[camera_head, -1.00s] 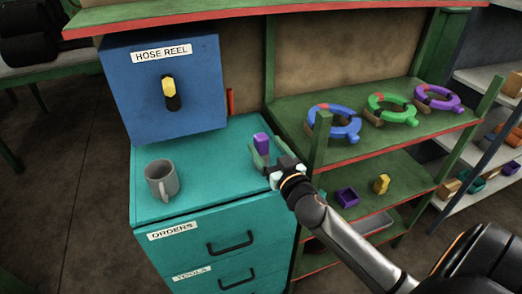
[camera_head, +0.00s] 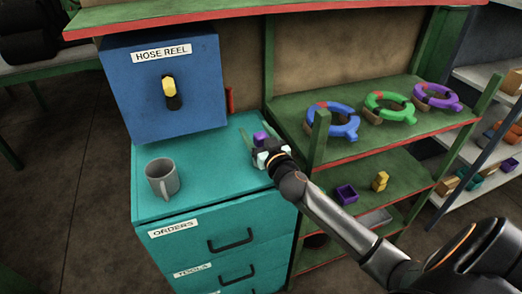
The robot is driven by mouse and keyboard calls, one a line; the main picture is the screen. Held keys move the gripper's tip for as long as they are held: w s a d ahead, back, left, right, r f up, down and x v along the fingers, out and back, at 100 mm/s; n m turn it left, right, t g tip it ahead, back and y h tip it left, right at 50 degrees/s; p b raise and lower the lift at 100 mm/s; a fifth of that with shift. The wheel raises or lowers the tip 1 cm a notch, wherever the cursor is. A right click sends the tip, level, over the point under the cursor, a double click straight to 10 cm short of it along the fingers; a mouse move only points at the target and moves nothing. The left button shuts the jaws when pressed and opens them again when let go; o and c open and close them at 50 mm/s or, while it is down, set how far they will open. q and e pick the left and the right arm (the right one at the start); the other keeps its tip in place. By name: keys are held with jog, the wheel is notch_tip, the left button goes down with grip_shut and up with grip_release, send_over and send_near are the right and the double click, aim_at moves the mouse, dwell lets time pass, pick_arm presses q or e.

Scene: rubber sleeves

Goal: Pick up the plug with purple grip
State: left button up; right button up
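The plug with the purple grip (camera_head: 260,137) stands on the teal cabinet top, near its right edge. Only its purple upper part shows; my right gripper hides the lower part. My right gripper (camera_head: 258,139) reaches in from the right, over the cabinet top. Its two fingers look spread, one on each side of the purple grip. Whether they touch it is too small to tell. My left gripper is not in view.
A grey mug (camera_head: 162,179) stands left on the teal cabinet (camera_head: 205,190). A blue hose reel box (camera_head: 190,105) is behind. Right, the green shelf (camera_head: 350,147) holds blue, green and purple rings; below are a purple box (camera_head: 346,194) and a yellow piece (camera_head: 380,181).

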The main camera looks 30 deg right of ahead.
grip_shut()
dwell(0.3)
jog(key=shift+r, duration=0.1)
dwell(0.4)
